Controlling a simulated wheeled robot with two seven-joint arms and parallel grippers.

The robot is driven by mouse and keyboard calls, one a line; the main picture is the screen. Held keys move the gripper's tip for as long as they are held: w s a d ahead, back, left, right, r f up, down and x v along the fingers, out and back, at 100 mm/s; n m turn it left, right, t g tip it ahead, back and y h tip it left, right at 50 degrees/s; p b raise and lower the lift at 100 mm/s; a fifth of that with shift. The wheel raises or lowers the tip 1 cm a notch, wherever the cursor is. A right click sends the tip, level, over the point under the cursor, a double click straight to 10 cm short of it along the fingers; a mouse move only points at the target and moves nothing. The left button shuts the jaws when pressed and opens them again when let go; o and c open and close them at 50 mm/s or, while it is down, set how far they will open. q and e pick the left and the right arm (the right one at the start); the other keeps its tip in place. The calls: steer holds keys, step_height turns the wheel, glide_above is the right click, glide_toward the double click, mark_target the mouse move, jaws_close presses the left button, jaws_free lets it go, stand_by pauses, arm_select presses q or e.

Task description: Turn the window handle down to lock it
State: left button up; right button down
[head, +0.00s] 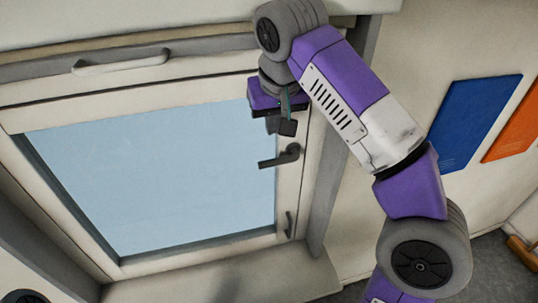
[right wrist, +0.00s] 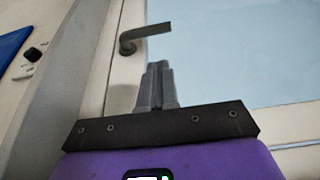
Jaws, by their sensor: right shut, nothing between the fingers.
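The window handle (head: 281,156) is a dark grey lever on the right side of the window frame. Its lever points left, roughly level, reaching over the edge of the blue glass. It also shows in the right wrist view (right wrist: 146,33), beyond my fingertips. My right gripper (head: 286,126) is just above the handle in the head view, with a visible gap between them. Its fingers are shut with nothing between them, as the right wrist view shows (right wrist: 157,66). My left gripper is not in view.
The pale window frame (head: 130,90) surrounds the blue pane (head: 160,175). A light bar handle (head: 122,64) is above it, and a small grey pull (head: 289,224) is low on the right. Blue (head: 473,122) and orange (head: 515,125) panels hang on the right wall.

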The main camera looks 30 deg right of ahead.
steer(key=b, duration=0.3)
glide_toward(268, 161)
steer(key=x, duration=0.5)
steer(key=shift+x, duration=0.85)
steer(key=shift+a+h+p, duration=0.1)
steer(key=shift+h+p, duration=0.2)
steer(key=shift+p, duration=0.05)
steer(key=shift+f, duration=0.2)
